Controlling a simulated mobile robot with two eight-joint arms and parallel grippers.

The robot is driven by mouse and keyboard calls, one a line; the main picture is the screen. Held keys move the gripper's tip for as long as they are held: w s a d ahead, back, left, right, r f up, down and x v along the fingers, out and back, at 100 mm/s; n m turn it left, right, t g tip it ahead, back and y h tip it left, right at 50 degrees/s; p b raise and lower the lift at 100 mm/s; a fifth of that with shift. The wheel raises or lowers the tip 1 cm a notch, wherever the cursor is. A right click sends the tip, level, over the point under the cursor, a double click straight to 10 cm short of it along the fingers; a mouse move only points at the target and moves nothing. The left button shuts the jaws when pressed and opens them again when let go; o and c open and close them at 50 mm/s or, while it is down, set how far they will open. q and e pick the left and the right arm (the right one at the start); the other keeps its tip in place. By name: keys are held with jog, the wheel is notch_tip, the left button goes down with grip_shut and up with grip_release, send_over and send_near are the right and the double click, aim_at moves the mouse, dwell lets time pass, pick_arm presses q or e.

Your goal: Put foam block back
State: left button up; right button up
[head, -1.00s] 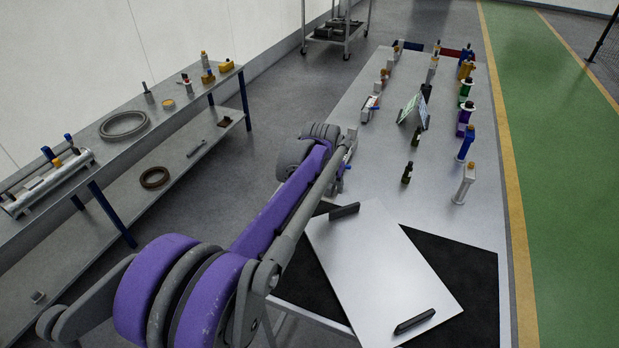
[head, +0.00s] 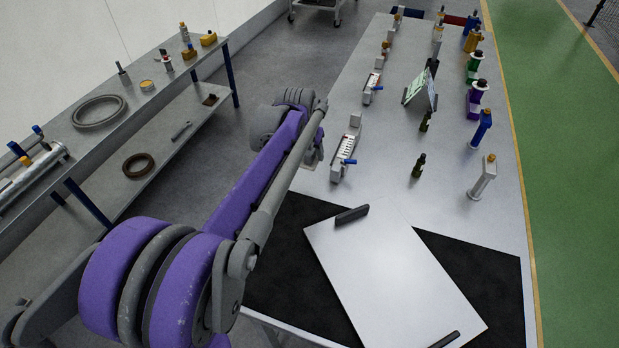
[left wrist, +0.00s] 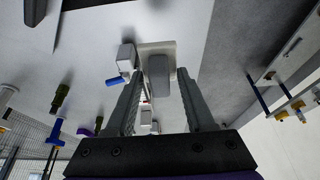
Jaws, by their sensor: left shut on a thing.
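My left gripper (left wrist: 158,98) is shut on a grey block, which I take to be the foam block (left wrist: 158,78). The block shows between the fingertips in the left wrist view, with a pale plate (left wrist: 155,47) behind it. I cannot tell whether block and plate touch. In the head view my left gripper is mostly hidden behind its own arm, by the table's left edge. Just right of it stands a pale fixture with a blue lever (head: 345,150). A pale block beside a blue lever (left wrist: 125,58) shows left of the held block in the wrist view. My right gripper is out of view.
The long table (head: 440,210) carries a black mat (head: 285,255) under a white panel (head: 390,265) with black handles. Dark bottles (head: 418,165), a tilted tablet (head: 420,90) and several coloured upright tools stand farther back. A shelf bench (head: 150,105) stands left across the floor.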

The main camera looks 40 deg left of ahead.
aim_at(310, 165)
pick_arm(q)
notch_tip(310, 165, down, 5)
jog(key=shift+s+r, duration=0.1)
jog(key=shift+r, duration=0.05)
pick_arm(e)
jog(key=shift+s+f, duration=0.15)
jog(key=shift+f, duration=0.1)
pick_arm(q)
jog(key=shift+f+b, duration=0.3)
jog(key=shift+f, duration=2.1)
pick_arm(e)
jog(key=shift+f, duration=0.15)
pick_arm(q)
jog(key=shift+f, duration=0.1)
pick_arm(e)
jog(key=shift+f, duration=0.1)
pick_arm(q)
jog(key=o, duration=0.9)
jog(key=shift+f, duration=0.1)
jog(key=shift+c, duration=0.2)
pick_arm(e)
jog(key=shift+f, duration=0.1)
pick_arm(q)
jog(key=o, duration=0.4)
jog(key=shift+o, duration=0.2)
